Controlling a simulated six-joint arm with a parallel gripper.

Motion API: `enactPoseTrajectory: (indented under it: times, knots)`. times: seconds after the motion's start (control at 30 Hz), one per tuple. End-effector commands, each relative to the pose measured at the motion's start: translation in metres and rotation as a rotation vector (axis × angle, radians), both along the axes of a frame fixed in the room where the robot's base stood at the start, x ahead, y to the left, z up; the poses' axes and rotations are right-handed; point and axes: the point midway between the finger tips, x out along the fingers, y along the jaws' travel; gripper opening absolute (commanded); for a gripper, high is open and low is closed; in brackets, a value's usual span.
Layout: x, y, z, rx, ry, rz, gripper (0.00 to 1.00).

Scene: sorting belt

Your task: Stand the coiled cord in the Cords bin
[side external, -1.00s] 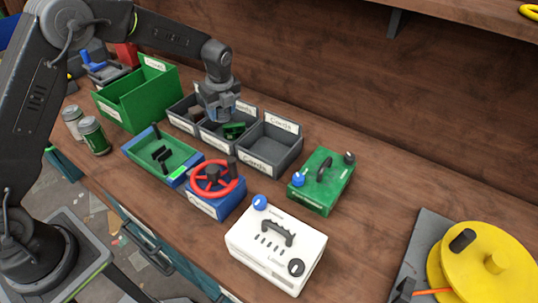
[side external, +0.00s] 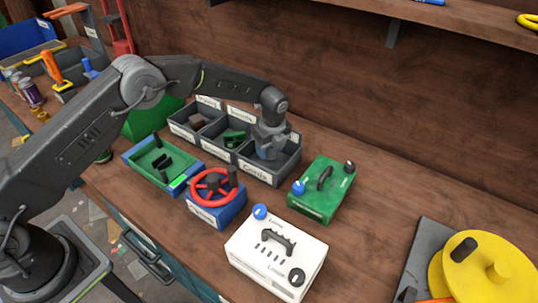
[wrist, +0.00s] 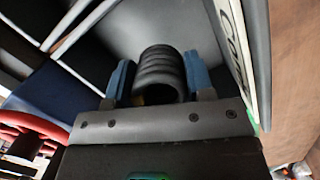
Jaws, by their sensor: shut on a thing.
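The coiled cord (wrist: 160,72) is a black ribbed coil. In the wrist view it sits between the two blue finger pads, with its open end toward the camera. My gripper (side external: 268,152) points down at the Cords bin (side external: 286,166), the grey right-hand bin of a row of three. My gripper also shows in the wrist view (wrist: 160,80), shut on the coil. The bin's grey walls surround the fingers there, and its label is at the right. The side view hides the coil, and I cannot tell whether it touches the bin floor.
The middle bin holds a green item (side external: 234,138), and the left bin (side external: 182,130) adjoins it. A green box (side external: 320,190) with a handle stands close at the right. A red wheel on a blue box (side external: 213,190) and a white case (side external: 275,252) stand in front.

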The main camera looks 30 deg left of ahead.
Motion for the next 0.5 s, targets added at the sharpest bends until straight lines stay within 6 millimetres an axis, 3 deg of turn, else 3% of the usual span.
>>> enactPoseTrajectory:
  times: [0.2, 0.5]
  knots:
    - [-0.001, 0.0, -0.03, 0.003, 0.001, 0.0, 0.24]
    - [-0.001, 0.0, -0.032, 0.002, -0.001, 0.0, 0.24]
